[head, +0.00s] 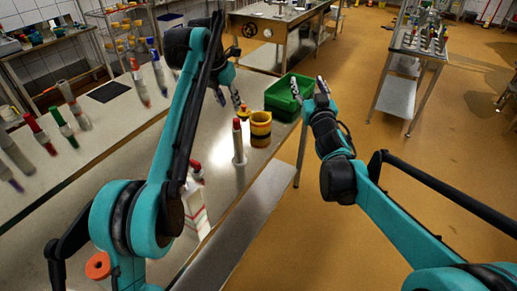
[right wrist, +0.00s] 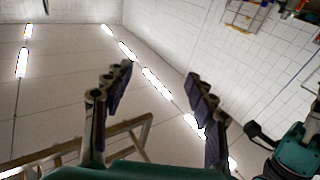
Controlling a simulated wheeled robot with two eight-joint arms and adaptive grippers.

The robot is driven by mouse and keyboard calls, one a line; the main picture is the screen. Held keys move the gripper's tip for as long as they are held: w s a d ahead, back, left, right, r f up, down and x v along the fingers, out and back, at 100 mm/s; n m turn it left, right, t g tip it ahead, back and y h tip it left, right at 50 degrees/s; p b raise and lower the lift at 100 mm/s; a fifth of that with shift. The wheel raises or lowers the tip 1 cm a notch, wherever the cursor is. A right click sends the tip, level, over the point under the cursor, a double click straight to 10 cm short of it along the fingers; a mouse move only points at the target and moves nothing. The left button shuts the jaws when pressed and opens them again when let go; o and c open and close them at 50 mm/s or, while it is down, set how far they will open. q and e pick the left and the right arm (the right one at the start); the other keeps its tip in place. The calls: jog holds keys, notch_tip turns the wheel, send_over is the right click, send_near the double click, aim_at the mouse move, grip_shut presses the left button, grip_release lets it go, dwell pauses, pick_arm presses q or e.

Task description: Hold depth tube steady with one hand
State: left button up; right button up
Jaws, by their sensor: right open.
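A clear upright tube with a red top (head: 238,142) stands on the steel table (head: 130,120); it may be the depth tube, but I cannot tell for sure. Several similar tubes with coloured tops stand further left, among them a green-topped one (head: 63,127). My left gripper (head: 228,98) is above the table, beyond the red-topped tube, with its fingers apart and nothing visible between them. My right gripper (head: 308,91) is raised at the table's right edge, by the green crate; the right wrist view shows its empty, spread fingers (right wrist: 160,77) against the ceiling and walls.
A yellow mould-like cup (head: 261,130) stands beside the red-topped tube, and a green crate (head: 282,104) stands behind it. A white bottle with a red cap (head: 195,206) is nearer, partly behind my left arm. Open floor (head: 340,240) lies right of the table.

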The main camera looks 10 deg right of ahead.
jog(key=w+a+n+t+y, duration=0.1)
jog(key=w+a+n+y, duration=0.4)
jog(key=w+y, duration=0.2)
jog(key=n+g+y, duration=1)
jog(key=g, duration=0.5)
send_near(238, 146)
jog(key=w+a, duration=0.1)
jog(key=w+a+f, duration=0.1)
jog(key=w, duration=0.1)
jog(key=shift+f, duration=0.1)
jog(key=shift+s+a+f, duration=0.1)
jog(key=shift+f, duration=0.2)
jog(key=x, duration=0.7)
jog(key=shift+a, duration=0.3)
grip_shut()
pick_arm(q)
jog(key=shift+o, duration=1.2)
jog(key=shift+s+a+f+t+h, duration=0.85)
jog(key=shift+s+a+t+h, duration=0.55)
jog(key=shift+s+t+h, duration=0.4)
jog(key=shift+m, duration=0.3)
jog(key=x, duration=1.2)
jog(key=shift+w+a, duration=0.2)
jog(key=shift+w, duration=0.05)
